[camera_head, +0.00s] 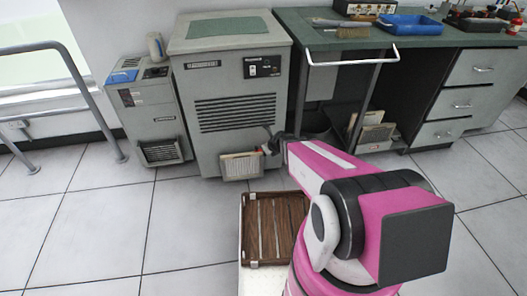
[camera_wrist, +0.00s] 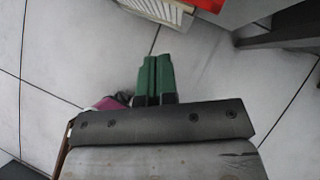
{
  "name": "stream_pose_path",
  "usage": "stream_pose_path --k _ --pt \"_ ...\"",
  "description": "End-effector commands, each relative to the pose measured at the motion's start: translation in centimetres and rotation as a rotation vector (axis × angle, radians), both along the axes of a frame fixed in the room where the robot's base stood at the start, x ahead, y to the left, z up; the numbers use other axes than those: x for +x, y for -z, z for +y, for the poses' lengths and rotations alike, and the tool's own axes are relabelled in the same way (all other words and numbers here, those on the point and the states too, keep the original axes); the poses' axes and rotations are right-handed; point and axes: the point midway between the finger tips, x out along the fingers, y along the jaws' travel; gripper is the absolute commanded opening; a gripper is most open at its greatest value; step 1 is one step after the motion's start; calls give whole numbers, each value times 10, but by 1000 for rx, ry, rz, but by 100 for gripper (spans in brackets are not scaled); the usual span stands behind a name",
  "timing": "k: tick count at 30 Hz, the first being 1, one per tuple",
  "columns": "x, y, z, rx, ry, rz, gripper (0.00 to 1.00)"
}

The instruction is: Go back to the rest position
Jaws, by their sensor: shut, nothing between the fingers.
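My gripper (camera_wrist: 157,72) shows in the wrist view as two green fingers pressed together with nothing between them. Pale floor tiles lie behind the fingers. In the head view my pink arm reaches forward, and its dark end (camera_head: 270,140) is small and partly hidden, near the front of the large grey cabinet (camera_head: 235,70). A cream ribbed block (camera_head: 241,166) is low in front of that cabinet, just left of the arm's end. A ribbed cream object (camera_wrist: 160,9) also shows at the top of the wrist view, beyond the fingertips and apart from them.
A brown slatted wooden tray (camera_head: 272,228) is beside my arm. A smaller grey machine (camera_head: 150,110) stands left of the cabinet. A green-topped desk (camera_head: 440,38) with drawers and a blue tray (camera_head: 411,24) is at right.

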Motion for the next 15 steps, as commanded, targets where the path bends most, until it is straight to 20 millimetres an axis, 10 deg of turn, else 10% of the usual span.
stream_pose_path --k 15 --pt "-22 -35 -13 -189 -316 -72 0"
